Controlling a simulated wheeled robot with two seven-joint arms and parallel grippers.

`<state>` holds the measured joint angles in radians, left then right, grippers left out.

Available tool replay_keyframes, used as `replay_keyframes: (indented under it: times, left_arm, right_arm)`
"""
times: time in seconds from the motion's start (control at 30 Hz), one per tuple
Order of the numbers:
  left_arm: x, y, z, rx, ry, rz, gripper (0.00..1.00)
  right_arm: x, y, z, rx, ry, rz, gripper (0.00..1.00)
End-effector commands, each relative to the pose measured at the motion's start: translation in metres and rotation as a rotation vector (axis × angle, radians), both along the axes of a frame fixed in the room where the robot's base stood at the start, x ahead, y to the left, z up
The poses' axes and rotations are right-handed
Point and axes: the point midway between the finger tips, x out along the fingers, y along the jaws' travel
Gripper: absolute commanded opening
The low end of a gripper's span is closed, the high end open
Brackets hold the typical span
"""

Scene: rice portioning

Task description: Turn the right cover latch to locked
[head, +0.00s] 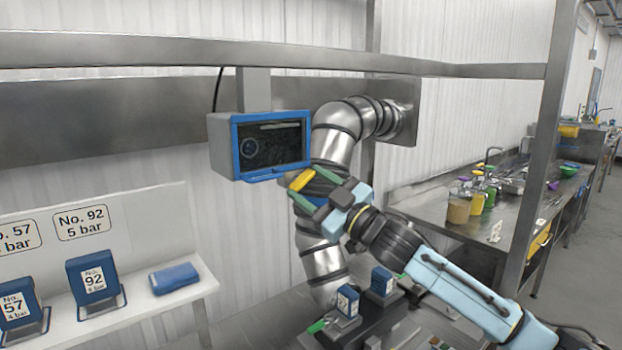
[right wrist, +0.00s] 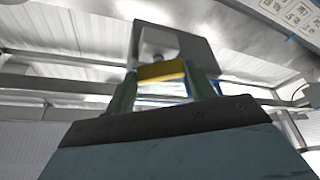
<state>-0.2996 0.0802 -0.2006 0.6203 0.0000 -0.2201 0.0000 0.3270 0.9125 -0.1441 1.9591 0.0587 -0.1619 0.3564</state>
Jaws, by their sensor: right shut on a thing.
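A grey box (head: 221,145) with a blue-framed cover (head: 236,155) and a dark window hangs from the overhead rail. The cover lies flat against the box front. The yellow right cover latch (head: 301,180) is at the cover's lower right corner. My right gripper (head: 309,187) is shut on this latch, with its green fingers on either side. In the right wrist view the yellow latch (right wrist: 161,71) sits between both fingers, below the grey box (right wrist: 178,47). Part of the latch is hidden by the fingers, so its exact angle is unclear. My left gripper is not in view.
A bent metal duct (head: 335,135) runs close behind my right gripper. A white shelf (head: 140,312) at the left holds blue packs (head: 92,284) on stands and one lying flat (head: 174,278). A steel counter (head: 420,200) with jars stands at the right.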

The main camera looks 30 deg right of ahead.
Motion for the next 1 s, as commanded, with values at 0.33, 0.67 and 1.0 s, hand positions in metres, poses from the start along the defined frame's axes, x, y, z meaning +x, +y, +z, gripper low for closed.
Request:
replay_keyframes:
  times: [0.33,0.67,1.0]
  left_arm:
    - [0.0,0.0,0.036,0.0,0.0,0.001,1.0]
    - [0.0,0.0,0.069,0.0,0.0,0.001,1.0]
    - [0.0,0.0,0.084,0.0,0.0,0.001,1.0]
  right_arm:
    - [0.0,-0.003,0.007,-0.333,-0.025,0.0,0.32]
    - [0.0,-0.005,0.01,-0.641,-0.05,0.0,0.32]
    - [0.001,-0.005,0.01,-0.898,-0.073,-0.002,0.32]
